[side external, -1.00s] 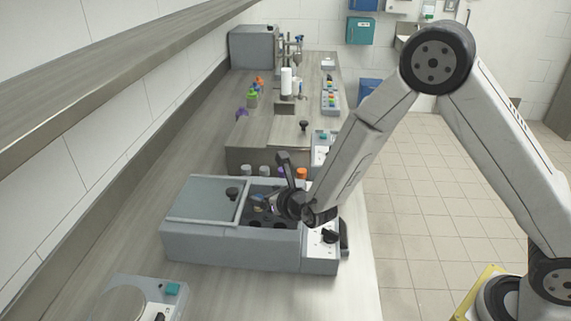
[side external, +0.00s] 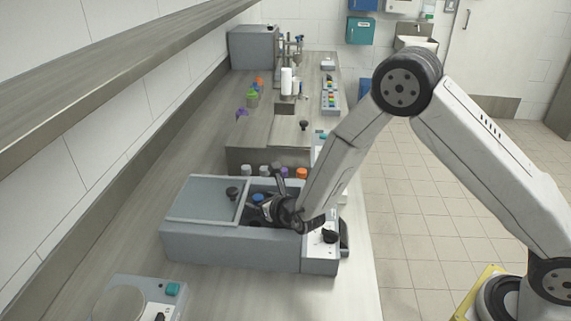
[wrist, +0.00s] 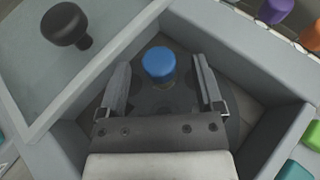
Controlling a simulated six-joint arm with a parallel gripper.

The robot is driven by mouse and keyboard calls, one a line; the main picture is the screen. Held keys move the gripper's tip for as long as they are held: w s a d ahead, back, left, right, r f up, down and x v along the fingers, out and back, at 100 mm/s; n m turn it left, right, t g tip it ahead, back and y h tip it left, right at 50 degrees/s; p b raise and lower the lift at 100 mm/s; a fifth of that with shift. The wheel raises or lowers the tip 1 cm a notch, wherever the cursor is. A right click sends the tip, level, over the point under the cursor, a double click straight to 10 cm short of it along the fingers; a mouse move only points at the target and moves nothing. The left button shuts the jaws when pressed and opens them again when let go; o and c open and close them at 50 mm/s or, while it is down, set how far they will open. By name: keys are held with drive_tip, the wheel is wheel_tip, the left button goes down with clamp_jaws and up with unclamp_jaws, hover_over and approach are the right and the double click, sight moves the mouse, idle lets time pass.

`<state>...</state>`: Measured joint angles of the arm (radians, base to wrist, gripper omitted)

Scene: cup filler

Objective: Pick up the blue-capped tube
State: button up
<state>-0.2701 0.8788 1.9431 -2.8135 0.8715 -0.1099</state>
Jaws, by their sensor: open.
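The blue-capped tube (wrist: 159,65) stands in the dark rotor inside the grey box-shaped machine, and only its cap and a little below it show. The blue cap also shows in the side view (side external: 258,198), just left of my gripper. My gripper (wrist: 160,75) is open, with one finger on each side of the cap and a gap on both sides. In the side view my gripper (side external: 265,206) reaches down into the open part of the machine (side external: 230,243).
A sliding glass lid (wrist: 75,70) with a black knob (wrist: 66,24) covers the machine's left part. The machine's walls stand close around my gripper. Purple (wrist: 275,11) and orange (wrist: 311,37) caps stand just outside the wall. Control buttons are at the right.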

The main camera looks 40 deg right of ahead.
clamp_jaws()
idle(0.3)
drive_tip(key=shift+r, duration=0.15)
wheel_tip(320, 180, up, 18)
idle(1.0)
idle(0.5)
drive_tip(key=s+d+m+h, duration=0.3)
drive_tip(key=s+d+h, duration=0.1)
drive_tip(key=s+d, duration=0.5)
drive_tip(key=shift+d+g, duration=0.3)
drive_tip(key=shift+d, duration=0.5)
